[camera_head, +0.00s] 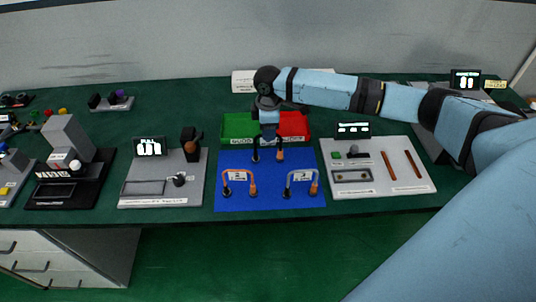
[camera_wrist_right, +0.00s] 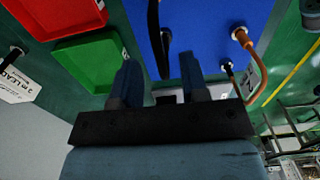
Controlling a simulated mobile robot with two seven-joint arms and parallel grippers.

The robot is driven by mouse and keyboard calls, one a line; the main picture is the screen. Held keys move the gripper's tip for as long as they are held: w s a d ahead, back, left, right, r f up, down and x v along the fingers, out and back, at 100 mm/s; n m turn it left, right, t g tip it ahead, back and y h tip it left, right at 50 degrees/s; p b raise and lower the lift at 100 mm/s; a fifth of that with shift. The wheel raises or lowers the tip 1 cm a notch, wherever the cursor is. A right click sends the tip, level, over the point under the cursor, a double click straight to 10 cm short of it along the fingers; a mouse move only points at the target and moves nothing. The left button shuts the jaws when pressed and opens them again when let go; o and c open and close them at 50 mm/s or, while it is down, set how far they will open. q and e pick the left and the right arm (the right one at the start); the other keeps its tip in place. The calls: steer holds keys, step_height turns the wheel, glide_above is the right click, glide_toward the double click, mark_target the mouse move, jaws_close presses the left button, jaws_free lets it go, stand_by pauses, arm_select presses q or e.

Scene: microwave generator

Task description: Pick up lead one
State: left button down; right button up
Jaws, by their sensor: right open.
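On the blue mat (camera_head: 270,203) are three leads with dark and orange ends. The orange lead (camera_head: 238,175) appears labelled 2, and the grey lead (camera_head: 302,176) appears labelled 3. A third lead, apparently lead one, is at the mat's back; its orange end (camera_head: 280,154) and dark end (camera_head: 255,155) show, and its label is hidden. My right gripper (camera_head: 268,136) points down over this lead. In the right wrist view the gripper (camera_wrist_right: 160,72) is open, with a dark strand (camera_wrist_right: 160,40) between its fingers. I cannot tell whether they touch it. My left gripper is out of view.
A green tray (camera_head: 238,127) and a red tray (camera_head: 294,123) stand just behind the mat. A grey panel (camera_head: 165,190) is on the left and another (camera_head: 390,187) on the right. The table's front edge is close to the mat.

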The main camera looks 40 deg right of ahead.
steer(key=shift+a+f, duration=0.1)
steer(key=shift+f, duration=1.45)
jaws_close()
steer(key=shift+r, duration=0.1)
